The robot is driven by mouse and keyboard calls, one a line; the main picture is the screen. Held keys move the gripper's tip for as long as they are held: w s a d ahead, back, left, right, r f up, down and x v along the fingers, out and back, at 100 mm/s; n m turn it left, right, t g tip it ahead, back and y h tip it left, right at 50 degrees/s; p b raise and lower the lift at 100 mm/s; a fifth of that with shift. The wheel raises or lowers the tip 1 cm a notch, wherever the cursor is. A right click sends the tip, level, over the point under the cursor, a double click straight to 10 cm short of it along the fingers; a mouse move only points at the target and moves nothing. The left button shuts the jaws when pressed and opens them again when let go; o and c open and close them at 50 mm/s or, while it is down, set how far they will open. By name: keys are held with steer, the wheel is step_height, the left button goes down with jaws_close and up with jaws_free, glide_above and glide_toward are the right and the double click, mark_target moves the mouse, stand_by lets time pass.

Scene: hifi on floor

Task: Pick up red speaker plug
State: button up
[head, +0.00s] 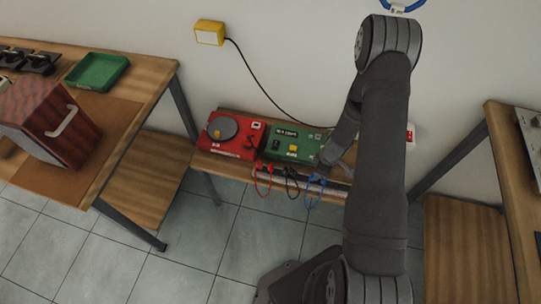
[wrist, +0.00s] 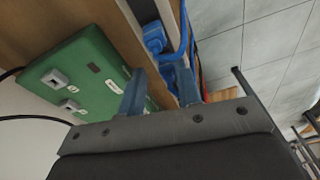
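The red speaker plug, on a looped red cable (head: 263,178), hangs at the front edge of the low bench below the red device; the plug itself is too small to make out. A black cable (head: 291,180) and a blue cable (head: 315,190) hang to its right. My gripper (wrist: 160,78) is open, its two blue-grey fingers apart with nothing gripped. It is by the right end of the green box (head: 297,143), mostly hidden by my arm in the head view. In the wrist view a blue plug (wrist: 153,38) lies just beyond the fingers, beside the green box (wrist: 85,75).
A red device (head: 232,136) with a round grey disc stands left of the green box on the low bench. A black cord (head: 255,80) runs to a yellow wall box (head: 209,33). Workbenches stand left (head: 160,78) and right (head: 498,125). Tiled floor in front is open.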

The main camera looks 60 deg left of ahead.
steer(key=shift+s+a+r+m, duration=0.25)
steer(key=shift+a+m, duration=0.05)
steer(key=shift+a, duration=0.15)
steer(key=s+a+r+m, duration=0.7)
steer(key=s+a+m, duration=0.1)
steer(key=a, duration=0.1)
step_height(320, 180, up, 7)
steer(key=m+t+h, duration=0.1)
steer(key=m, duration=0.7)
glide_above(260, 164)
step_height(260, 164, down, 11)
steer(key=shift+s+d+f, duration=0.1)
steer(key=shift+f, duration=0.1)
steer(key=shift+a+f, duration=0.2)
steer(key=shift+f, duration=2.8)
jaws_close()
